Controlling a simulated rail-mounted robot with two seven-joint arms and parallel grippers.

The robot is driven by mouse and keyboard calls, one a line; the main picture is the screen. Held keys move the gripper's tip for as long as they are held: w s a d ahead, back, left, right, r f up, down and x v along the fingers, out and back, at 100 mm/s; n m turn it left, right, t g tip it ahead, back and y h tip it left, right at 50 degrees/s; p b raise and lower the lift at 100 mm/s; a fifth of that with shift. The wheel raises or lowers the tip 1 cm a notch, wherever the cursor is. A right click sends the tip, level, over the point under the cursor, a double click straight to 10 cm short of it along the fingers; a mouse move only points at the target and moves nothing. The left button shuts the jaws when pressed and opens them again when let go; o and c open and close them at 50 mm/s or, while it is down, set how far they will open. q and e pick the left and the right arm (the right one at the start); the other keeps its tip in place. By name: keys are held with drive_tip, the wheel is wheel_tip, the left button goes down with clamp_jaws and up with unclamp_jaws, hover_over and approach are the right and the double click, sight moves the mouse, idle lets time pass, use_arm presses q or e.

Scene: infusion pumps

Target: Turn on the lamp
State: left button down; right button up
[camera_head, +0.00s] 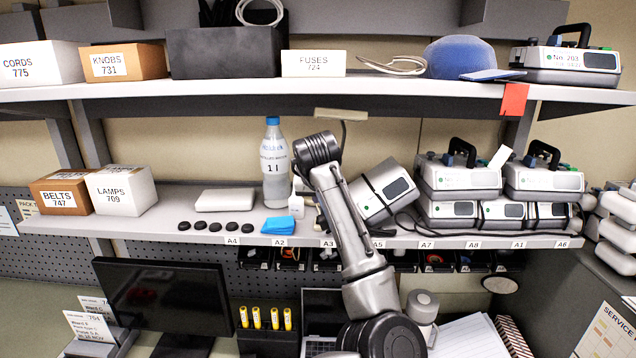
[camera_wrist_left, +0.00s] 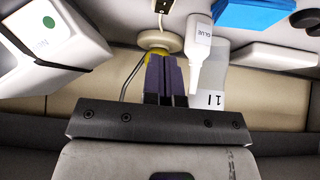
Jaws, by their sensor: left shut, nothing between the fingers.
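The lamp's beige bar-shaped head (camera_head: 340,114) shows below the upper shelf in the head view, with a thin dark stem under it. Its lower part is hidden behind my left arm. In the left wrist view a cream round base (camera_wrist_left: 160,40) with a yellow part and a thin bent metal stem appears to be this lamp. My left gripper (camera_wrist_left: 166,58) is shut and empty, its fingertips in front of the yellow part; whether they touch it I cannot tell. In the head view its fingers are hidden behind the arm. I see no clear glow. My right gripper is not in view.
A glue bottle (camera_wrist_left: 200,45) stands close beside the fingers, with a clear 1 l bottle (camera_head: 275,165) behind it. A blue cloth (camera_head: 283,226) lies to the left. A tilted pump (camera_head: 383,190) is close on the right. The upper shelf (camera_head: 420,88) hangs above.

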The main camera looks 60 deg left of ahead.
use_arm(q)
hover_over(318, 231)
wheel_tip(318, 231, down, 4)
drive_tip(key=shift+w+a+f+p, duration=0.1)
drive_tip(key=shift+w+f+p, duration=0.1)
drive_tip(key=shift+p, duration=0.2)
drive_tip(key=shift+s+f, duration=0.1)
drive_tip(key=shift+f, duration=0.6)
drive_tip(key=shift+f+y+b, duration=0.3)
drive_tip(key=shift+f+b, duration=0.3)
drive_tip(key=shift+f, duration=0.15)
drive_tip(key=shift+d+r, duration=0.2)
drive_tip(key=shift+r, duration=0.1)
drive_tip(key=shift+r+p, duration=0.1)
drive_tip(key=shift+p, duration=0.3)
